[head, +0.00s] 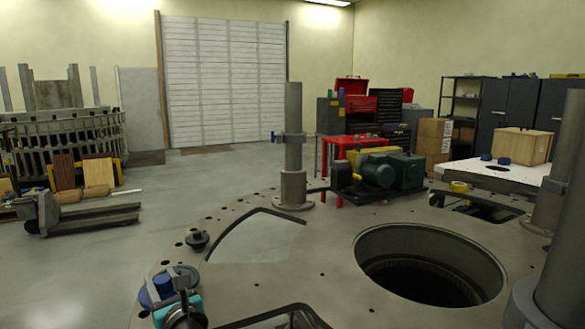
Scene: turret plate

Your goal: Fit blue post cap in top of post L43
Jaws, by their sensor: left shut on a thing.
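A blue post cap (161,287) shows at the lower left, above the near left edge of the turret plate (330,240). My left gripper (179,287) is shut on the cap, and its fingers hide part of it. A tall grey post (293,115) stands upright in a flanged base on the plate, with a collar partway up. More grey posts (566,150) stand at the right edge. I cannot read any label, so I cannot tell which post is L43. My right gripper is not in view.
The plate has a large round opening (430,265), a wedge-shaped cut-out (258,236) and a dark knob (198,239). A green motor (378,173) sits beyond the post. A white table (455,172) at right bears two blue pieces (504,161) and a wooden box (522,145).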

